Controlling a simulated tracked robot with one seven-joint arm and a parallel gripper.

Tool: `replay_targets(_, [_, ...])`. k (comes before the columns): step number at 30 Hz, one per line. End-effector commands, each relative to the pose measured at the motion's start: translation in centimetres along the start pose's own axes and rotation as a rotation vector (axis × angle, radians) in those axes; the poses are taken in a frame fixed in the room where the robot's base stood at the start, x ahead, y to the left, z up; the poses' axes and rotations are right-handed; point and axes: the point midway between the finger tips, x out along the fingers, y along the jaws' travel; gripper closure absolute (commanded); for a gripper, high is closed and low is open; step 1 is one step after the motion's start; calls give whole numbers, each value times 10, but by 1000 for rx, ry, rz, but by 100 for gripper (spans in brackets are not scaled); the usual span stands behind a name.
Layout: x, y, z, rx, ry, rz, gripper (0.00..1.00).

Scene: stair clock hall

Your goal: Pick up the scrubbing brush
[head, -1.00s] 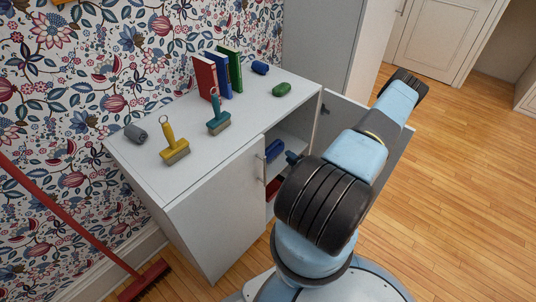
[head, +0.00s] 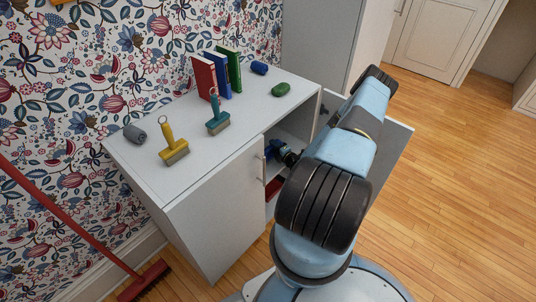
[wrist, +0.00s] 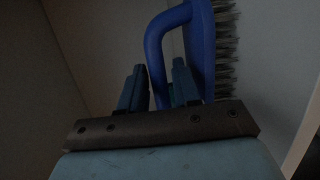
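The scrubbing brush, blue with grey bristles, fills the top middle of the wrist view (wrist: 205,45). Its looped handle curves left and down between the two fingers. In the head view the brush is a small blue shape (head: 271,151) in the cabinet's open upper compartment, partly hidden by my gripper. My gripper (wrist: 158,88) has its fingers apart, one on either side of the handle; firm contact is not visible. In the head view my gripper (head: 284,156) reaches into the compartment from the right.
The white cabinet (head: 215,222) has its right door (head: 392,150) swung open beside my arm. A red item (head: 273,187) lies on a lower shelf. A red broom (head: 80,230) leans at left.

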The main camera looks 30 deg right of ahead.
Motion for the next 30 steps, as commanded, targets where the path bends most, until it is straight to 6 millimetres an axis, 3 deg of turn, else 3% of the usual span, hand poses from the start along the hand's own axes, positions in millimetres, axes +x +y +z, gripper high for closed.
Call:
replay_targets(3, [10,0,0,-1,0,0,68])
replay_targets(9, [10,0,0,0,0,0,68])
replay_targets(20, [10,-1,0,0,0,-2,100])
replay_targets(30, [10,0,0,0,0,-3,100])
